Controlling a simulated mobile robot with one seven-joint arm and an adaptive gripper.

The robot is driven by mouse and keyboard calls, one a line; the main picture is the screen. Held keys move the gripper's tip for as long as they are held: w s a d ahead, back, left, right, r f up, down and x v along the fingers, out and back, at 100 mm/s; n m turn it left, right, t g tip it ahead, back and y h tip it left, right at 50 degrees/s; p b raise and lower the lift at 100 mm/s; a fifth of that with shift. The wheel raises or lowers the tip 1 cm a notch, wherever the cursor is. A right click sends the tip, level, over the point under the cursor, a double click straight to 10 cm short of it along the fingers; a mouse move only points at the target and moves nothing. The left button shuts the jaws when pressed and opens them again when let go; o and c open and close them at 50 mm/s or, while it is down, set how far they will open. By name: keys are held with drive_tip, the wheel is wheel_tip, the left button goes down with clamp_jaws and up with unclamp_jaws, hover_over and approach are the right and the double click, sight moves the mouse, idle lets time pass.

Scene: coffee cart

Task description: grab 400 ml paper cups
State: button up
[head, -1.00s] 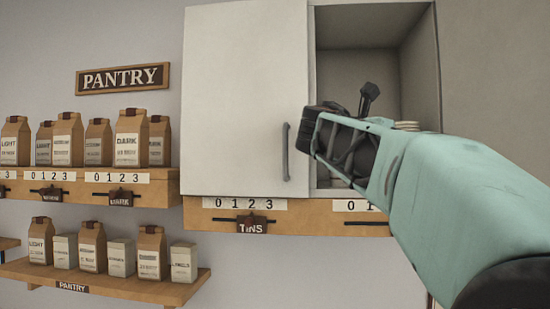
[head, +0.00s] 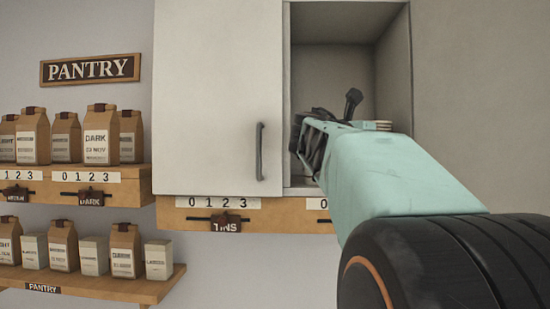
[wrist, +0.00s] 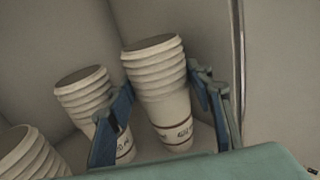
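Stacks of white paper cups stand in a corner of the cupboard in the wrist view. The right stack (wrist: 158,75) has a dark band and print that seems to read 400. My gripper (wrist: 163,105) is open, with one blue finger on each side of this stack. I cannot tell whether the fingers touch it. A middle stack (wrist: 83,88) stands just left of the left finger, its label partly hidden. Another stack (wrist: 28,155) is cut off at lower left. In the head view my gripper (head: 302,140) reaches into the cupboard, and a bit of a stack (head: 384,125) shows behind my arm.
The open cupboard compartment (head: 330,70) has a closed white door (head: 215,95) on its left with a dark handle (head: 260,150). A wooden ledge (head: 170,215) with a number scale runs below.

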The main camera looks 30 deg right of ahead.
drive_tip(key=c, duration=0.3)
drive_tip(key=shift+r, duration=0.1)
